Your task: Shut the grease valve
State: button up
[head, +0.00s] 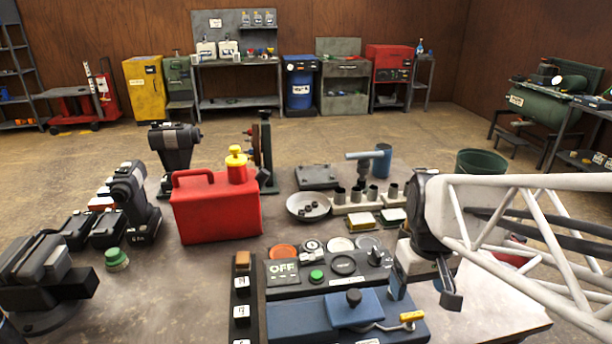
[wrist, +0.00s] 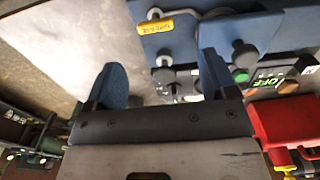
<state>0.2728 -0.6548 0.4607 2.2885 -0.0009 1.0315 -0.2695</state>
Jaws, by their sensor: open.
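A yellow tag (head: 412,316) sits at the end of a bent silver rod (head: 378,327) on a blue block (head: 290,318) at the front of the bench. The tag's lettering is too small to read; it also shows in the wrist view (wrist: 156,26). I take this rod and tag for the grease valve, but cannot be certain. A blue plate with a black knob (head: 354,297) lies beside it. My gripper (head: 425,290) is open and empty, above and behind the tag. In the wrist view its two blue fingers (wrist: 162,78) stand apart, with small grey fittings beyond them.
A control panel (head: 283,278) with an OFF sign and green button (head: 316,276) lies left of my gripper. A red can (head: 215,207), a bowl (head: 308,207) and several grey cups stand farther back. Bare bench top (head: 490,312) shows at the right.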

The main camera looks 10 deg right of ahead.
aim_at(413, 315)
jog(key=shift+d+f, duration=0.25)
jog(key=shift+d, duration=0.1)
jog(key=shift+f, duration=0.1)
jog(key=shift+f, duration=3.8)
jog(key=c, duration=0.9)
jog(key=shift+c, duration=0.2)
